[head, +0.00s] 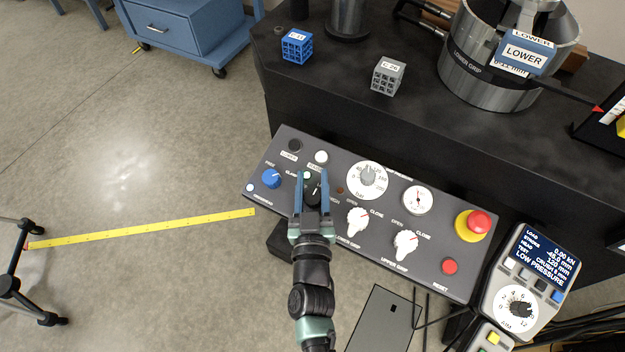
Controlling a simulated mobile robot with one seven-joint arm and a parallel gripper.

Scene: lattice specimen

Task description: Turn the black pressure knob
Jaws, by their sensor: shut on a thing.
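The black pressure knob (313,191) is on the grey control panel (270,222), left of the large round gauge. Its label is mostly hidden, though "LOW" and "HIGH" partly show beside it. My gripper (313,177) comes from the front, with one blue-grey finger on each side of the knob, and is shut on it. The fingers and wrist hide the knob's edges and part of the panel. The display (541,261) at the right reads "LOW PRESSURE".
Blue (297,47) and grey (388,77) lattice cubes stand on the black bench behind.

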